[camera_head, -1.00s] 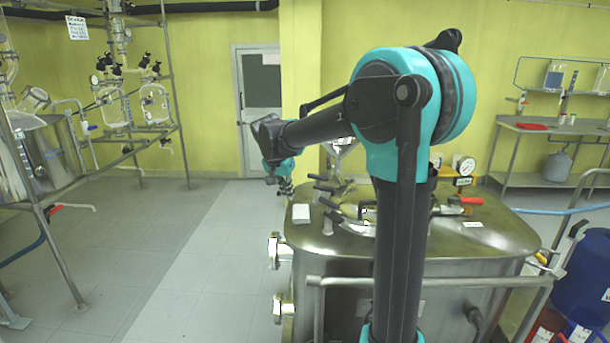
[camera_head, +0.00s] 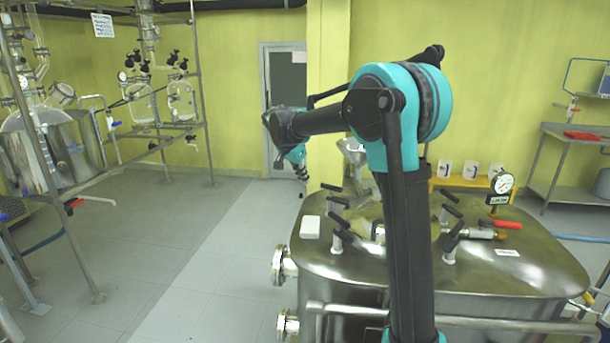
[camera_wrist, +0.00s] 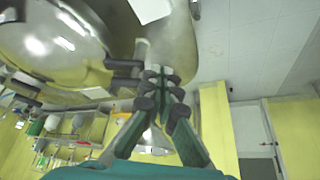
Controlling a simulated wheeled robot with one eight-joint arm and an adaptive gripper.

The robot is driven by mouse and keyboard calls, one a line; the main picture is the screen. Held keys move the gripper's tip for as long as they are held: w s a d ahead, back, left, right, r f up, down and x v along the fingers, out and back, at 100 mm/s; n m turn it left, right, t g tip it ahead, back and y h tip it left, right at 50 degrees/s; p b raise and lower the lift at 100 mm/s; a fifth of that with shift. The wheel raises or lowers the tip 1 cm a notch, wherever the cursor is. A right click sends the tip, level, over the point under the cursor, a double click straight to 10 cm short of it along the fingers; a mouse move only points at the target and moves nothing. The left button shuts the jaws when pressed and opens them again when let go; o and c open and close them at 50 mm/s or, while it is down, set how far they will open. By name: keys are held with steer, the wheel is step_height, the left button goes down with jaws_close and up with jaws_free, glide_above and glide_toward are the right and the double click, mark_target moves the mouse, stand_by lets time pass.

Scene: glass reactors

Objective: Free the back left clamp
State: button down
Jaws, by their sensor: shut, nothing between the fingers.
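The steel tank (camera_head: 540,262) stands right of centre, with a round lid on top partly hidden behind my arm. Several clamps with black handles ring the lid; the back left clamp (camera_head: 332,187) is at its far left edge. In the wrist view, black clamp handles (camera_wrist: 124,65) show left of the fingers, beside the shiny lid (camera_wrist: 45,35). My gripper (camera_head: 304,174) hangs left of and slightly above the back left clamp. Its fingers (camera_wrist: 161,76) are together and empty. I cannot tell whether they touch anything; they look apart from the clamp.
A pressure gauge (camera_head: 503,183) and a red-handled valve (camera_head: 507,225) stand to the right. A railing (camera_head: 350,310) runs in front. Glass reactors and a frame (camera_head: 205,125) are at left; the floor between is clear.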

steer(key=w+d+f, duration=0.4)
steer(key=f, duration=0.1)
steer(key=shift+w+d, duration=0.3)
steer(key=shift+w, duration=0.1)
